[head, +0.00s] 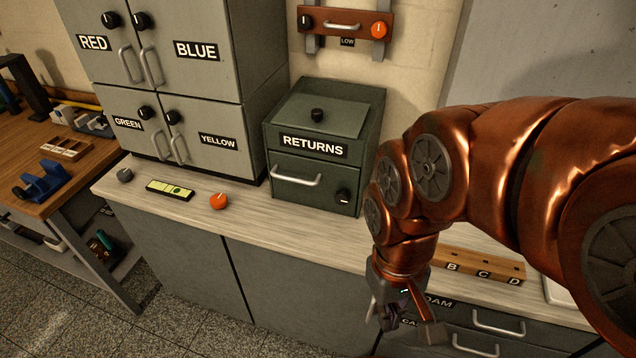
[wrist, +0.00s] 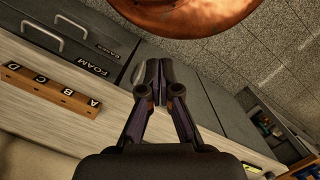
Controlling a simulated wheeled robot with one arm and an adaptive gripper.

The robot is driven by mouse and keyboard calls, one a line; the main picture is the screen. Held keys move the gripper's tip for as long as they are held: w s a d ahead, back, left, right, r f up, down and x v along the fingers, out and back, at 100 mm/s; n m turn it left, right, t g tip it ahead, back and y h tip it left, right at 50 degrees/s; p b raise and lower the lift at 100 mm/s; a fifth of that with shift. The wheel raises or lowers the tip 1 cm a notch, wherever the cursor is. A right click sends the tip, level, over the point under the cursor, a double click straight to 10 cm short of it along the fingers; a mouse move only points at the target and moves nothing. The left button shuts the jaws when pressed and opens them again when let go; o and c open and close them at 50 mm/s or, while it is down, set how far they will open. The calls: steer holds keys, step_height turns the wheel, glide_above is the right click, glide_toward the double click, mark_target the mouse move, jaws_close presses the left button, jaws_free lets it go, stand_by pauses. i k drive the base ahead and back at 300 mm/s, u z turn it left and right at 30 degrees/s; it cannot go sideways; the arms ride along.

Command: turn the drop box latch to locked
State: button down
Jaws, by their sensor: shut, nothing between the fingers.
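The drop box is the dark green box labelled RETURNS (head: 300,190) on the counter in the head view. Its latch looks to be the black knob (head: 343,197) at the lower right of its front, with a pale mark that looks roughly level. A bar handle (head: 297,179) is left of it, and another black knob (head: 317,115) is on the lid. My gripper (head: 408,325) hangs in front of the counter, below and right of the box, apart from it. In the wrist view my gripper (wrist: 158,68) has its fingers together with nothing between them.
Grey cabinets (head: 203,90) with labelled doors stand left of the box. An orange knob (head: 219,201), a yellow-green strip (head: 170,189) and a grey knob (head: 125,175) lie on the counter (head: 255,232). A wooden lettered block (head: 480,266) is at right, behind my gripper.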

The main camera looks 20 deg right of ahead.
mark_target(342, 197)
steer(key=u, duration=0.85)
steer(key=k, duration=1.1)
steer(key=u, duration=0.3)
steer(key=i, duration=0.45)
steer(key=z, duration=0.3)
